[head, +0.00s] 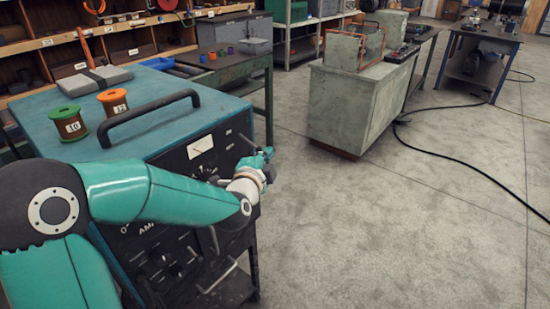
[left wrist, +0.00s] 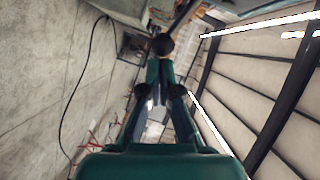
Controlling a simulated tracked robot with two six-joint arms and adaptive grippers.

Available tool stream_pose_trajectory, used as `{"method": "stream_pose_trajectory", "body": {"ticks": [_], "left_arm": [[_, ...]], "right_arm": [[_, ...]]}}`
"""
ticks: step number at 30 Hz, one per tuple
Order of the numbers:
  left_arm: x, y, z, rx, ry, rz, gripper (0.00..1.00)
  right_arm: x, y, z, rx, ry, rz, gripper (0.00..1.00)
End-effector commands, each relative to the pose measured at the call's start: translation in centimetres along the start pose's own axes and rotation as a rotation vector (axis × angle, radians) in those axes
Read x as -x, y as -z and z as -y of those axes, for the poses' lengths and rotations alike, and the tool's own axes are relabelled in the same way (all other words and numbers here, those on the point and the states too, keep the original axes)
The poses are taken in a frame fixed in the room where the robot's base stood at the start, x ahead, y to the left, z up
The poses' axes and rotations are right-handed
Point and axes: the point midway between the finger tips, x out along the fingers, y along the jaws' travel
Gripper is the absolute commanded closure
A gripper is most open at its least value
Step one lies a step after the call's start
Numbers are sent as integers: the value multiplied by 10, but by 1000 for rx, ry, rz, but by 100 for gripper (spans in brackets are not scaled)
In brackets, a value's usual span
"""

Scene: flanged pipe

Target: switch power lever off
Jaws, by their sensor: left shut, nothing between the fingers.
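A teal power unit (head: 180,100) with a dark front panel (head: 205,150) stands at the left in the head view. My left gripper (head: 264,158) is beside the panel's right part, shut and empty. In the left wrist view the left gripper (left wrist: 161,66) points at a round black knob (left wrist: 162,44) just beyond its fingertips, which looks like the power lever's end. I cannot tell whether they touch. In the head view a thin rod (head: 246,140) shows beside the gripper, perhaps the lever; its knob is not clear there. My right gripper is not in view.
A black handle (head: 148,118), a green spool (head: 68,123) and an orange spool (head: 113,102) are on the unit's top. A grey cabinet (head: 345,105) stands to the right. Black cable (head: 450,160) lies on the floor; the floor between unit and cabinet is clear.

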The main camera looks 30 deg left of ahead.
Motion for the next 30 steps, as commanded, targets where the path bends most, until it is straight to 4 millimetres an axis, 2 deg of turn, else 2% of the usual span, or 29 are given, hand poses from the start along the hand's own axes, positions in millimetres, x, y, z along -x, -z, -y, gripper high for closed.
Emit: {"method": "stream_pose_trajectory", "body": {"ticks": [8,15,30], "left_arm": [[0,-2,-2,-5,3,1,100],[-5,-16,-14,-67,35,5,100],[-4,-15,-14,-62,27,10,100]], "right_arm": [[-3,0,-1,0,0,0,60],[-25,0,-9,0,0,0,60],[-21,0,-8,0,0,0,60]]}}
